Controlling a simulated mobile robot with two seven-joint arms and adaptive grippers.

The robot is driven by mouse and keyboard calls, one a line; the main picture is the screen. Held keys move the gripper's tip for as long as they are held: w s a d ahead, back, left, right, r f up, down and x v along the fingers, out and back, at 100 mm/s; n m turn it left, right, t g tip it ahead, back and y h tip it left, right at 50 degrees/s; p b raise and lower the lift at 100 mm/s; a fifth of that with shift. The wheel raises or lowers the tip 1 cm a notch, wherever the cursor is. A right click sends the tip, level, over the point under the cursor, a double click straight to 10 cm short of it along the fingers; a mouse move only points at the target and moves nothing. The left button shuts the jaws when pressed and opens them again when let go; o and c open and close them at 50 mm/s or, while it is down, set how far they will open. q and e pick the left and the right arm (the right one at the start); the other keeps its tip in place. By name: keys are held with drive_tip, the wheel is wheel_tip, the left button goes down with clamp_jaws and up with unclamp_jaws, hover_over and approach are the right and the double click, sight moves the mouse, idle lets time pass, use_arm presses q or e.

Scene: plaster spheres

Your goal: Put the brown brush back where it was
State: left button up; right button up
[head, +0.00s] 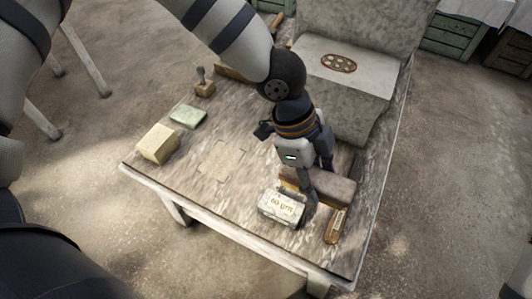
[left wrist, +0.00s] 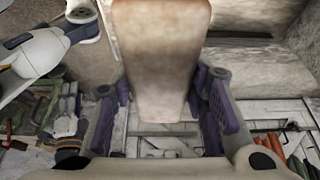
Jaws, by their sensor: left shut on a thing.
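My left gripper (head: 309,190) is shut on the brown brush (head: 332,187), a block with a pinkish-brown face and an orange-brown wooden edge. It is over the near right part of the worktable (head: 190,185); I cannot tell whether the brush touches the tabletop. In the left wrist view the brush (left wrist: 160,60) stands out long and beige between the two purple-padded fingers.
A white block marked "80 Grit" (head: 282,208) lies just in front of the gripper. A narrow wooden-handled tool (head: 336,225) lies by the right edge. A yellowish block (head: 157,144), a green block (head: 188,117) and a small stamp-like tool (head: 204,88) are on the left. Grey stone (head: 345,85) stands behind.

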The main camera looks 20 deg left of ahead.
use_arm(q)
drive_tip(key=w+a+f+b, duration=0.1)
drive_tip(key=w+a+f, duration=0.1)
drive_tip(key=w+f, duration=0.1)
drive_tip(key=w+a+f+b, duration=0.1)
drive_tip(key=w+a+f, duration=0.2)
drive_tip(key=w+a+f+b, duration=0.2)
drive_tip(key=w+f, duration=0.1)
drive_tip(key=shift+w+a+f, duration=0.3)
drive_tip(key=shift+a, duration=0.05)
drive_tip(key=shift+w+a+f+b, duration=0.15)
drive_tip(key=shift+w+f+b, duration=0.05)
drive_tip(key=shift+f, duration=0.7)
drive_tip(key=shift+w+a+f+b, duration=0.1)
drive_tip(key=shift+w+f+b, duration=0.05)
drive_tip(key=shift+f, duration=0.7)
use_arm(e)
drive_tip(key=s+f+g, duration=0.2)
drive_tip(key=s+f, duration=0.3)
drive_tip(key=f, duration=0.1)
drive_tip(key=shift+s, duration=0.35)
drive_tip(key=shift+d, duration=0.1)
use_arm(q)
drive_tip(key=shift+f, duration=0.2)
drive_tip(key=o, duration=1.2)
drive_tip(key=shift+o, duration=0.2)
